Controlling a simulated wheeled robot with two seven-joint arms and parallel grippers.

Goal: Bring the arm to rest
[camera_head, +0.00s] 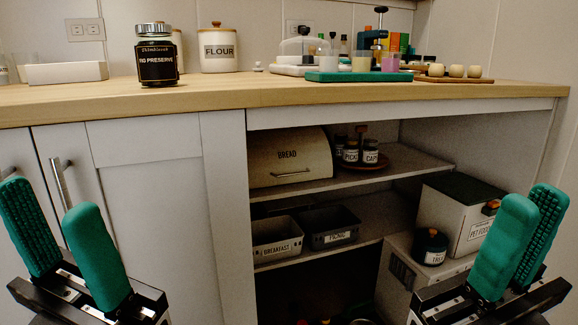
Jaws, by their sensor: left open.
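My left gripper (52,205) is at the lower left, in front of the white cabinet doors. Its two green ribbed fingers stand upright and apart, with nothing between them. My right gripper (533,200) is at the lower right, in front of the open shelves' right side. Its green fingers point up and overlap in this view, so the gap between them is hard to judge. No object shows in it. Both grippers are below the level of the wooden countertop (215,95), and neither visibly touches anything.
A fig preserve jar (156,58) stands near the counter's front edge. A flour canister (219,52) and a green tray (358,76) are behind.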

